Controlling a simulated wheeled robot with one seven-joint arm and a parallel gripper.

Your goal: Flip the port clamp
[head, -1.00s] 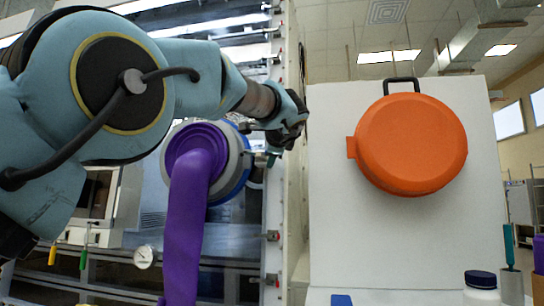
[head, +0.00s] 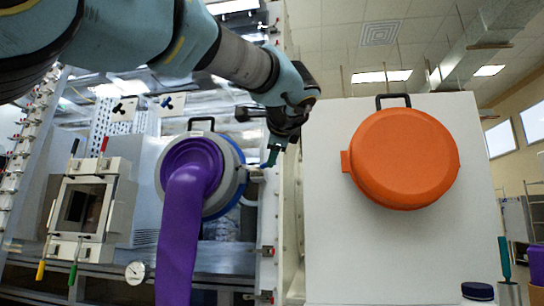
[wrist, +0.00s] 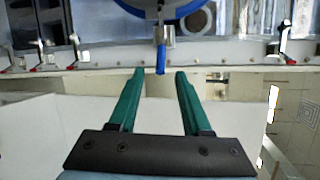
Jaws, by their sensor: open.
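The round glove port (head: 240,172) has a grey and blue ring with a purple glove (head: 180,225) hanging from it. The port clamp (head: 256,174) is a small metal piece at the ring's right side. In the wrist view the clamp (wrist: 163,35) shows with a blue handle (wrist: 161,58) pointing toward my gripper. My gripper (head: 272,155), with green fingers, is just right of the ring near the clamp. In the wrist view my gripper (wrist: 160,74) is open and empty. The handle's end appears between the fingertips, but I cannot tell how deep it lies.
An orange round lid (head: 405,158) with a black handle is on the white panel (head: 335,240) to the right. Red-handled clamps (wrist: 287,52) line the frame edge. A white box with a window (head: 88,205) stands at left. A dark-capped jar (head: 478,291) is low at right.

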